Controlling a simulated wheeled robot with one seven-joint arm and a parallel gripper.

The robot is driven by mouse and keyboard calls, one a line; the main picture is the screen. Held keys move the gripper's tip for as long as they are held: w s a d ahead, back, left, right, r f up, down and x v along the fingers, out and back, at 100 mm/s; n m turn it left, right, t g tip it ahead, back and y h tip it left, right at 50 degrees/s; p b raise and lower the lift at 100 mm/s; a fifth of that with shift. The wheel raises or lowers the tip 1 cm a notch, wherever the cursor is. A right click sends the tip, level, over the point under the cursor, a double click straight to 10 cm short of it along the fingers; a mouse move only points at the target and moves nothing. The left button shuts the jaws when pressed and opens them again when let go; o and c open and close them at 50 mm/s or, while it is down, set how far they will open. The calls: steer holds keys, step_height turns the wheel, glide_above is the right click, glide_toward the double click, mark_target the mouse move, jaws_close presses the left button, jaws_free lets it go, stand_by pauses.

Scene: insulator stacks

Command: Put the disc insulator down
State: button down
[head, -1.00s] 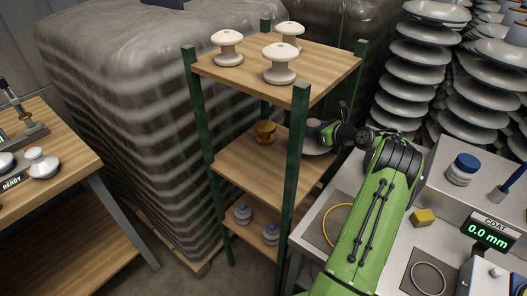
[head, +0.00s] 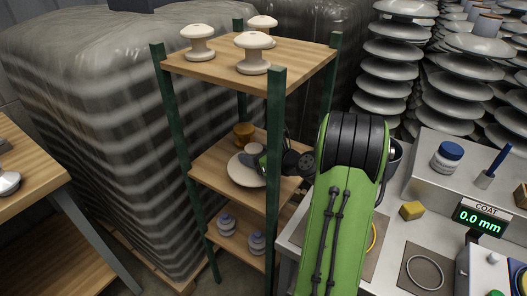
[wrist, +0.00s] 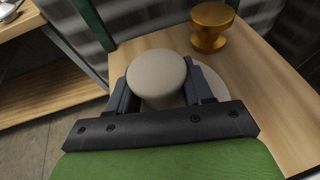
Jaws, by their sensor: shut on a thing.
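The disc insulator is a pale grey-white disc (head: 246,170) at the middle shelf of the rack. In the wrist view its round cap (wrist: 157,76) is between my gripper's fingers, with part of the wide disc (wrist: 212,80) showing beyond. My gripper (head: 264,165) is shut on it; in the wrist view the two dark fingers (wrist: 158,92) press on either side of the cap. The disc is over the middle shelf (head: 205,168), close to its surface. I cannot tell whether it touches the wood. My gripper partly hides it.
An ochre insulator (head: 243,134) stands behind the disc on the same shelf. A green rack post (head: 275,185) stands close to my arm. The shelf's left front is bare.

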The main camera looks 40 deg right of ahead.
step_height(320, 180, down, 3)
steer(key=shift+f+b, duration=0.2)
steer(key=shift+b, duration=0.8)
steer(key=shift+r, duration=0.15)
steer(key=c, duration=0.7)
jaws_free()
steer(key=shift+f, duration=0.2)
steer(key=shift+c, duration=0.2)
steer(key=shift+r, duration=0.1)
steer(key=p+v, duration=0.3)
steer(key=v, duration=0.9)
steer(key=shift+s, duration=0.1)
